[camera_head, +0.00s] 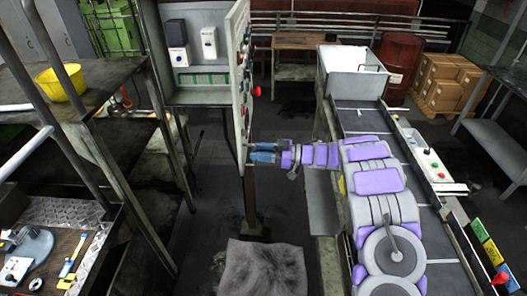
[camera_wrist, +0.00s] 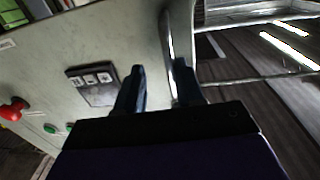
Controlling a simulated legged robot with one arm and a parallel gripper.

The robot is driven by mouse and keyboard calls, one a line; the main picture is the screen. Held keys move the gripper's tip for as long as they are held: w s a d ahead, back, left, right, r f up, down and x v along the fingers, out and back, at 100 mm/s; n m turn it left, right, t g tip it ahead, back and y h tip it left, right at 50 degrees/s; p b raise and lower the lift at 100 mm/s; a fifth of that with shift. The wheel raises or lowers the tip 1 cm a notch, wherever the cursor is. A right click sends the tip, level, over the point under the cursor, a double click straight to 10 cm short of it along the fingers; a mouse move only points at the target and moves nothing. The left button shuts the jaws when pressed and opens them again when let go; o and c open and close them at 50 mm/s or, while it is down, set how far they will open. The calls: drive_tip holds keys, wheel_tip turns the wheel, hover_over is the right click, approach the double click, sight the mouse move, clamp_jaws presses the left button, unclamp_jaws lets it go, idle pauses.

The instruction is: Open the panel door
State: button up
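The panel door (camera_head: 243,75) is a pale upright sheet, seen nearly edge-on in the head view, with red and other buttons on its right-hand face. In the wrist view the pale panel face (camera_wrist: 125,35) fills the left, with a dark label plate and a red knob. My gripper (camera_head: 252,152) is at the lower near edge of the panel. In the wrist view my gripper (camera_wrist: 158,78) has its two dark fingers apart. A thin metal strip (camera_wrist: 168,40), a handle or edge, runs toward the gap between them. I cannot tell whether the fingers touch it.
An open grey cabinet space (camera_head: 195,55) with white boxes lies left of the panel. A dark post (camera_head: 251,205) stands below the panel. A conveyor-like machine (camera_head: 360,115) is on the right. A workbench (camera_head: 95,85) with a yellow bowl (camera_head: 62,82) is left.

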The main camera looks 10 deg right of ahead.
drive_tip(key=shift+a, duration=0.8)
drive_tip(key=b+v, duration=0.2)
drive_tip(key=v, duration=1.5)
drive_tip(key=w+d+r+m+t+h+b, duration=0.2)
drive_tip(key=w+r+m+t+h, duration=0.15)
drive_tip(key=w+h, duration=0.3)
drive_tip(key=w+d+r+m+t+h+b, duration=0.2)
drive_tip(key=w+r+t+h, duration=0.3)
drive_tip(key=w, duration=0.2)
drive_tip(key=s+d+r+m+g+h+b, duration=0.2)
drive_tip(key=s+d+r+m+h+b, duration=0.1)
drive_tip(key=s+m+h, duration=0.6)
drive_tip(key=s+a+f+g+y+b, duration=0.1)
drive_tip(key=s+a+f+g, duration=0.4)
drive_tip(key=s, duration=1)
drive_tip(key=s+a+f+g+y+b, duration=0.1)
drive_tip(key=s+a+f+g+b, duration=0.2)
drive_tip(key=s+a+f, duration=0.5)
drive_tip(key=s+a+f+g+y+b, duration=0.1)
drive_tip(key=s+a+f+g, duration=0.5)
drive_tip(key=s, duration=1.8)
drive_tip(key=a+n+b, duration=0.1)
drive_tip(key=a, duration=0.5)
drive_tip(key=shift+f+g+y, duration=0.3)
drive_tip(key=shift+g+y, duration=0.05)
